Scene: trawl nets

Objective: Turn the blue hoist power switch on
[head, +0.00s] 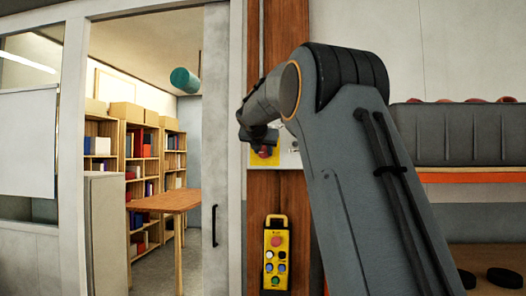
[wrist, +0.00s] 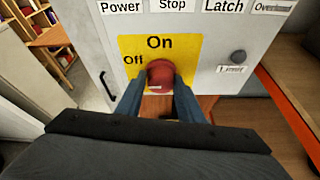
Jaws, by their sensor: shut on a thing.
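A red rotary knob (wrist: 160,72) sits on a yellow plate (wrist: 190,48) marked "On" above and "Off" to the left; the plate is on a light grey panel (wrist: 235,30). My gripper (wrist: 158,84) is shut on the red knob, one finger on each side. A small pale mark shows low on the knob, but I cannot tell its setting. In the head view the knob (head: 264,152) shows just below my wrist. I see no blue switch on the panel; labels "Power", "Stop", "Latch" and "Overload" run along its top, and what is above them is out of view.
A yellow pendant (head: 276,254) with several coloured buttons hangs on the wooden post below the panel. A small grey round part (wrist: 238,57) is right of the plate. An orange-edged shelf (head: 470,177) is at right; an open doorway with a wooden table (head: 165,201) is at left.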

